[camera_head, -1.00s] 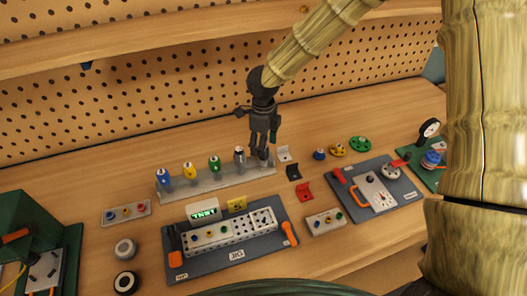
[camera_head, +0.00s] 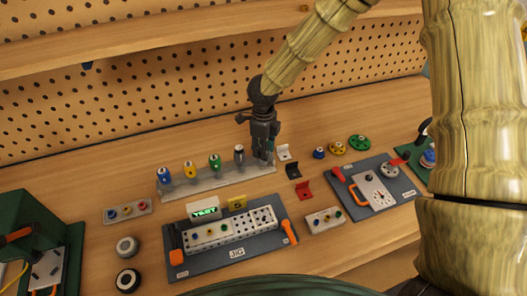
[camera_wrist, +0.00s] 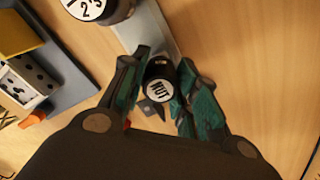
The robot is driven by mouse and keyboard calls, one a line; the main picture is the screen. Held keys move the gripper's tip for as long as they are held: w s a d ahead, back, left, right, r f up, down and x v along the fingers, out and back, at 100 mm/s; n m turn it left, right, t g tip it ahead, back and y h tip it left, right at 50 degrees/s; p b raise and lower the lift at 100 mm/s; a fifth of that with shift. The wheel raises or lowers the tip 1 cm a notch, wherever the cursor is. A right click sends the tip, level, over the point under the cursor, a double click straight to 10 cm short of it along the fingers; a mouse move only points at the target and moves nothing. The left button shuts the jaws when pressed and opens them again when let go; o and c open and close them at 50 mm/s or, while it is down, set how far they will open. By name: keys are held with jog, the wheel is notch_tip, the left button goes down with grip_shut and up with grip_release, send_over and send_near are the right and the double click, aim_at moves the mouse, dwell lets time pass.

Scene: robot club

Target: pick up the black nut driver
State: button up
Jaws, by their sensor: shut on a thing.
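The black nut driver (camera_wrist: 160,88) shows from above in the wrist view, with a white round cap reading NUT. My gripper (camera_wrist: 162,96) has its teal fingers on both sides of it and is shut on its handle. In the head view my gripper (camera_head: 264,152) points down at the right end of the grey driver rack (camera_head: 208,182) and hides most of the nut driver. I cannot tell whether the driver's tip is still in the rack.
Grey (camera_head: 239,155), green (camera_head: 215,163), yellow (camera_head: 190,170) and blue (camera_head: 164,178) drivers stand in the rack, left of my gripper. Black (camera_head: 292,171) and red (camera_head: 303,190) brackets lie to its right. The jig board (camera_head: 205,262) lies in front.

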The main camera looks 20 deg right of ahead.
notch_tip(320, 180, up, 10)
jog(key=shift+r+b, duration=0.1)
jog(key=shift+b, duration=1.15)
jog(key=shift+o, duration=1.3)
jog(key=shift+c, duration=0.9)
jog(key=shift+r+p, duration=1.7)
jog(key=shift+p, duration=0.5)
jog(key=shift+f, duration=0.1)
